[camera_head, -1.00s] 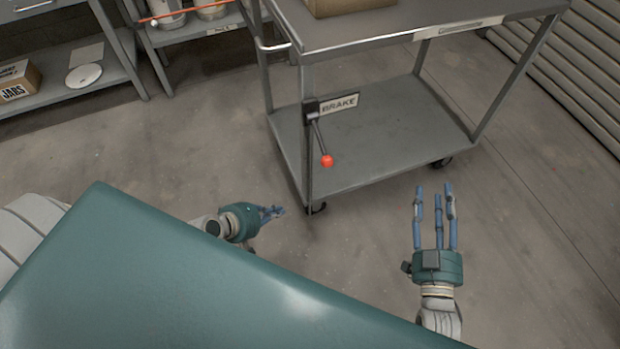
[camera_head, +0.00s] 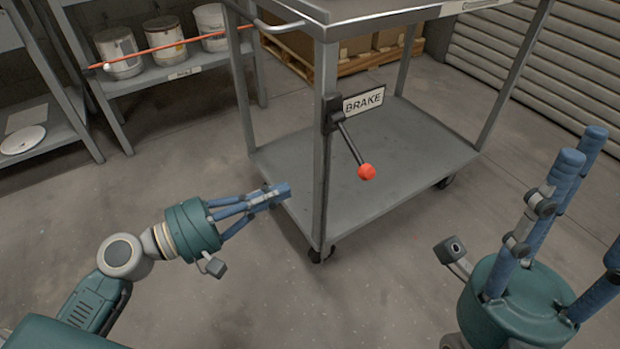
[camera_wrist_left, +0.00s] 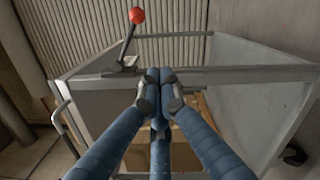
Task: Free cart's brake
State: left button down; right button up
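The grey cart (camera_head: 400,140) stands ahead, and its near post carries a BRAKE label (camera_head: 364,101). A dark brake lever (camera_head: 350,142) with a red knob (camera_head: 366,172) slants down and right from the post. My left gripper (camera_head: 281,191) points right, left of the post and slightly below knob height, apart from the lever. Its fingertips are together and empty; the left wrist view shows them meeting (camera_wrist_left: 160,78), with the red knob (camera_wrist_left: 137,15) up and left of them. My right gripper (camera_head: 582,165) is at the right edge, fingers upward, spread and empty.
A cart caster (camera_head: 318,254) sits below the post. A shelf with several cans (camera_head: 164,37) and an orange rod (camera_head: 170,46) stands back left. A shuttered wall (camera_head: 550,55) is at the right. Floor in front of the cart is clear.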

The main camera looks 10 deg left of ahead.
aim_at(353, 147)
pick_arm(q)
jog(key=shift+d, duration=0.25)
jog(key=shift+w, duration=0.15)
jog(key=w+d+r+p, duration=0.1)
jog(key=w+d, duration=0.3)
jog(key=d, duration=0.6)
jog(key=shift+w+d+r+p, duration=0.15)
jog(key=shift+w+r+p, duration=0.15)
jog(key=shift+r, duration=0.25)
